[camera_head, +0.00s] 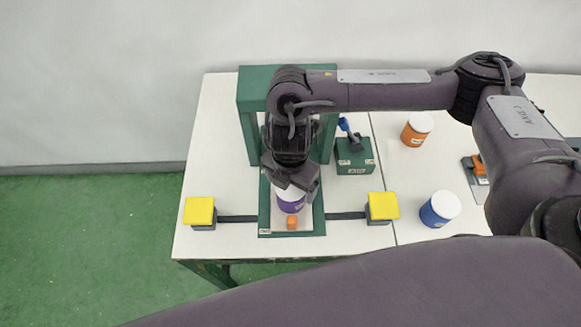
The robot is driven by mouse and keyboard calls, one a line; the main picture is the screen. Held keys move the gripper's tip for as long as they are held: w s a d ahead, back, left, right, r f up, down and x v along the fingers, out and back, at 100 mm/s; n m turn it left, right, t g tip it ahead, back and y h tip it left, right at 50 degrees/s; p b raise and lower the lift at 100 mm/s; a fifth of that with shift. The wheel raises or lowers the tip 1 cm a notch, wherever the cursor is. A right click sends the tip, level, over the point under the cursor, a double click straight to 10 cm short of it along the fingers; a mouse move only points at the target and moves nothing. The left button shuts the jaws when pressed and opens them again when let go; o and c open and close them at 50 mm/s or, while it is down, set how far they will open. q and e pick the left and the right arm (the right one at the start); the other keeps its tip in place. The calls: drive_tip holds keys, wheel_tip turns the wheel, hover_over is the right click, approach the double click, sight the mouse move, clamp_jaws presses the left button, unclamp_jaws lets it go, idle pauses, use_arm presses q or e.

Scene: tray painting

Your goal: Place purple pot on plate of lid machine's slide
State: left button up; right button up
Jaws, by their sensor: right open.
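The purple pot (290,203), white on its upper part with a purple band, stands on the pale plate (306,222) of the lid machine's slide (264,217). The green lid machine (251,101) rises as a frame behind it. My right gripper (291,187) points down at the pot's top and is open around or just above it. The gripper and wrist hide part of the pot and the machine's middle, and I cannot tell whether the fingers touch the pot. My left gripper is not in view.
Yellow-topped buttons stand left (199,210) and right (382,205). A green box with a blue lever (355,157), an orange pot (416,130) and a blue pot (439,209) stand to the right.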

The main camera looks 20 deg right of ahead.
wheel_tip(320, 180, up, 6)
drive_tip(key=shift+r+p, duration=0.2)
drive_tip(key=shift+p, duration=0.1)
drive_tip(key=shift+s+f, duration=0.1)
idle(0.5)
